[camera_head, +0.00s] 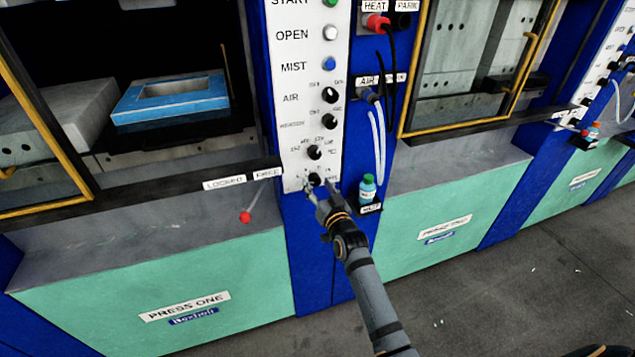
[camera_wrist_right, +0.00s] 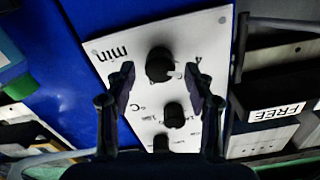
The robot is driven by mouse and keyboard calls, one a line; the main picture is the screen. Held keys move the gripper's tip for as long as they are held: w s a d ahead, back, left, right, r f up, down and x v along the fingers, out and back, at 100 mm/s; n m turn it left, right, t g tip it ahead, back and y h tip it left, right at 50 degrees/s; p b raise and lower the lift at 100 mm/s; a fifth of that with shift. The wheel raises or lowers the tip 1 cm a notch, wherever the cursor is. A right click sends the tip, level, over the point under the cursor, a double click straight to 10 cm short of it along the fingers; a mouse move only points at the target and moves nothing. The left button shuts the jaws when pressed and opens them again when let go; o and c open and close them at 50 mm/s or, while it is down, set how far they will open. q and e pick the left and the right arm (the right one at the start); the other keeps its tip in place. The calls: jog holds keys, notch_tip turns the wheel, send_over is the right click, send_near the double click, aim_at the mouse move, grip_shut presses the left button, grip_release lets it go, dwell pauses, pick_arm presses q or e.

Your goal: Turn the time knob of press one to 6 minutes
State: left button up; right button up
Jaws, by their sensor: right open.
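The white control panel of press one (camera_head: 296,110) carries a column of buttons and black knobs. The time knob (camera_head: 314,179) is the lowest one, black and round. In the right wrist view the time knob (camera_wrist_right: 159,64) sits beside the printed word "min". My right gripper (camera_head: 320,190) is at the panel's lower end, in front of this knob. In the wrist view the fingers of the right gripper (camera_wrist_right: 160,78) are apart, one on each side of the knob, with gaps visible. The knob's exact setting is too small to read. My left gripper is not in view.
A temperature knob (camera_head: 313,152) is just above, close to my fingers. The black bar marked LOCKED and FREE (camera_head: 200,181) and a red-tipped lever (camera_head: 246,216) are at the left. A bottle with a green cap (camera_head: 367,188) stands on a small shelf close at the right.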

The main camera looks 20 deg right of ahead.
jog(key=shift+w, duration=0.55)
jog(key=shift+c, duration=0.4)
grip_shut()
